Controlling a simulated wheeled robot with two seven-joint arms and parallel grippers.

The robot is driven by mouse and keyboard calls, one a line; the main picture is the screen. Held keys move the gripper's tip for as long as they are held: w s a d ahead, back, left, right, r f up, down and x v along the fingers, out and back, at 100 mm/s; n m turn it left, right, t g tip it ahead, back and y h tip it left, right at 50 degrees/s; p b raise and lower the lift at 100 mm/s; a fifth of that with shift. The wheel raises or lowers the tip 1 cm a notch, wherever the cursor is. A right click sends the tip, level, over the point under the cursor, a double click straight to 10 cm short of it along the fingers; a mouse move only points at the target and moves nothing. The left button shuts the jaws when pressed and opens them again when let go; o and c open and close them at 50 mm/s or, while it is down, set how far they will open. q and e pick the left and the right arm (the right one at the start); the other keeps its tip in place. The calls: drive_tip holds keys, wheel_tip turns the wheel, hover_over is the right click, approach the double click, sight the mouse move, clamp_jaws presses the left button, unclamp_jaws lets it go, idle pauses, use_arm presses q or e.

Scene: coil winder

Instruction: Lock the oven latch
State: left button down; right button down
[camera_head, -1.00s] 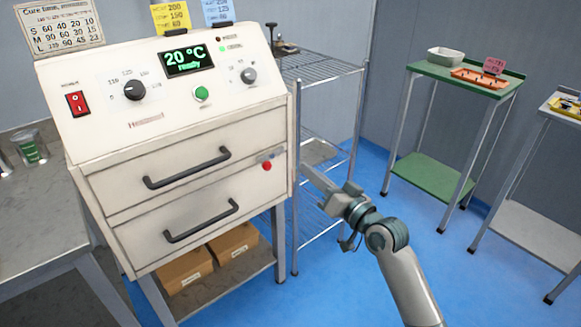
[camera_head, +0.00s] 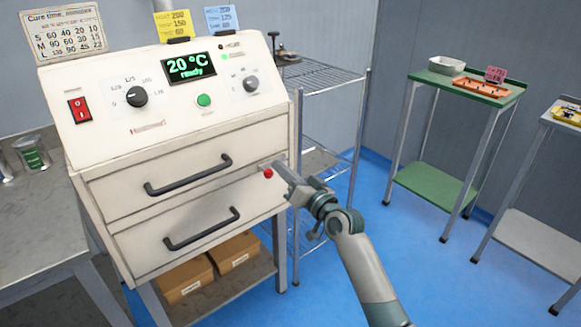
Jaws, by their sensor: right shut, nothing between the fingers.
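The white oven (camera_head: 190,150) stands at left centre with two drawers, each with a dark bar handle. Its display reads 20 °C, ready. The oven latch, with a red knob (camera_head: 268,174), is at the right end of the front between the drawers. A small grey part of the latch shows just above the knob; the rest is hidden by my gripper. My right gripper (camera_head: 279,168) is shut and empty, its tip right beside the knob on the right. I cannot tell whether it touches the latch. My left gripper is not in view.
A wire shelf rack (camera_head: 325,80) stands close behind and right of the oven. A green table (camera_head: 420,79) with a tray and dish is farther right. Cardboard boxes (camera_head: 186,279) sit under the oven. Blue floor is open at the right.

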drive_tip(key=shift+a+f, duration=0.25)
drive_tip(key=shift+f, duration=0.15)
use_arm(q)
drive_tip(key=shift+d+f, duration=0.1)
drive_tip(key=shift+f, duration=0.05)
